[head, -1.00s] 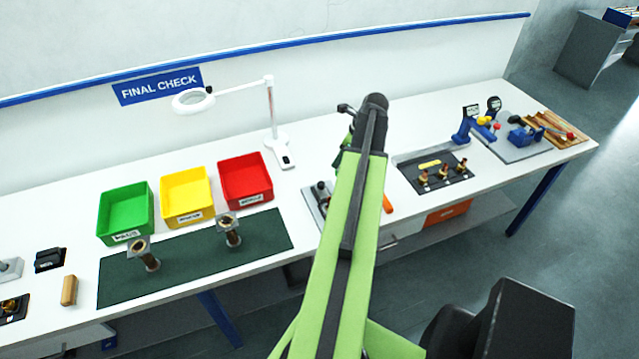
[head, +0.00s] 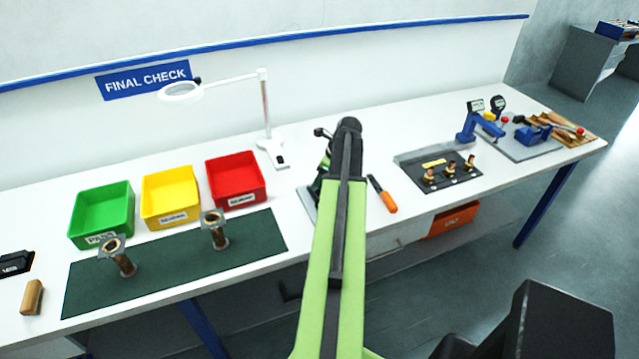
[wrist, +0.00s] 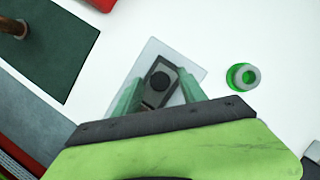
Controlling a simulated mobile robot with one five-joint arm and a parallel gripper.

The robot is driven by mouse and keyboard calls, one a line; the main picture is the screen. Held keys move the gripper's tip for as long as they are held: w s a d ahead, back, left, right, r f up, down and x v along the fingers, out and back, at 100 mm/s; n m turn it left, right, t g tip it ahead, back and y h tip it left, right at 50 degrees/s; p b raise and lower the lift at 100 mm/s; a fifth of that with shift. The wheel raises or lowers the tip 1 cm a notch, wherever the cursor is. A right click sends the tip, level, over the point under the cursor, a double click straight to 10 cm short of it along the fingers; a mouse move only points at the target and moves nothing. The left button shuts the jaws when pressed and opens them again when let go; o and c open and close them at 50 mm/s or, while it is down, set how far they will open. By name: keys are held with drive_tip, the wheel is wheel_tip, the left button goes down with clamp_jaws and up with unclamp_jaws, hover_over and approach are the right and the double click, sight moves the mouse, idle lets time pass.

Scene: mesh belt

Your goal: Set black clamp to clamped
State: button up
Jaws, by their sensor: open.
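The black clamp (wrist: 160,82) shows in the wrist view as a dark body with a round black top on a light grey plate (wrist: 152,52). My gripper (wrist: 159,88) is open, with its two pale green fingers on either side of the clamp in that view. I cannot tell the height gap or whether they touch it. In the head view my arm hides most of the clamp; an edge of its plate (head: 306,201) shows left of the arm. The clamp's state is not clear.
A green ring-shaped item (wrist: 243,76) stands right of the clamp. An orange-handled tool (head: 388,200) lies right of my arm. A red bin (head: 236,181), a dark green mat (head: 170,262) and a magnifier lamp (head: 268,120) are to the left. A black tray (head: 440,177) is to the right.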

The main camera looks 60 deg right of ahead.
drive_tip(key=shift+c, duration=0.4)
clamp_jaws()
idle(0.9)
